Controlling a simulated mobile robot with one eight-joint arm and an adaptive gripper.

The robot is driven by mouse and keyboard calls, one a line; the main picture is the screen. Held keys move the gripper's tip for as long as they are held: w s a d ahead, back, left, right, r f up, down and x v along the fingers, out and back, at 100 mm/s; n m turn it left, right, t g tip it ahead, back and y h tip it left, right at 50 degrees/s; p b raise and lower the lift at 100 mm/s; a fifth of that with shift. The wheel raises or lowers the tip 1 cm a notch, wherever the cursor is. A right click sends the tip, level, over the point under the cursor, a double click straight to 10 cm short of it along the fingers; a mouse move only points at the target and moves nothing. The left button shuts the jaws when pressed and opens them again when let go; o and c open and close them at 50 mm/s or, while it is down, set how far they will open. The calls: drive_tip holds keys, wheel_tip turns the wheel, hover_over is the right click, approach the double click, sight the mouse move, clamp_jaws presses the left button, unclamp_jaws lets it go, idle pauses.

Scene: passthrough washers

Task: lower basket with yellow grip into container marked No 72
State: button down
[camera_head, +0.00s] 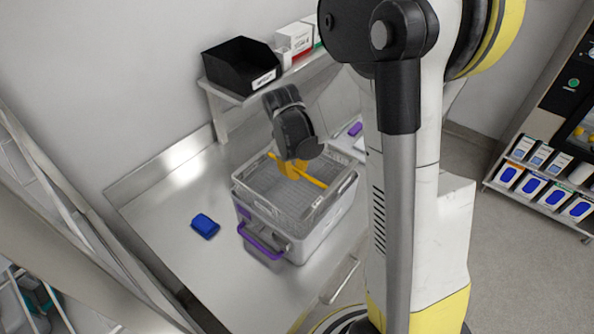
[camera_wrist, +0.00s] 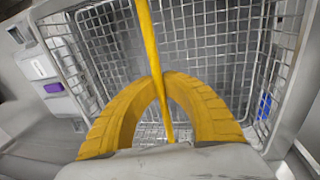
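The wire basket (camera_head: 317,208) has a yellow bar grip (camera_head: 312,180) across its top. My gripper (camera_head: 290,170) points down at this bar from above. In the wrist view, the yellow fingers of my gripper (camera_wrist: 161,76) arch together and meet on the yellow grip (camera_wrist: 148,35), with the basket mesh (camera_wrist: 205,45) below. The basket is over a light grey container (camera_head: 318,240), its upper part showing above the container walls. I cannot tell whether it touches the container floor. No No 72 marking is readable; the fingers hide part of the basket.
A blue object (camera_head: 205,226) lies on the steel counter (camera_head: 165,220), which has free room at left. A shelf behind holds a black bin (camera_head: 240,68) and white boxes (camera_head: 294,38).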

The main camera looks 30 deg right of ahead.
sight(297, 184)
drive_tip(key=shift+f+b, duration=2)
drive_tip(key=shift+f, duration=0.3)
drive_tip(key=shift+f+b, duration=3.6)
drive_tip(key=shift+f, duration=0.5)
idle(1.4)
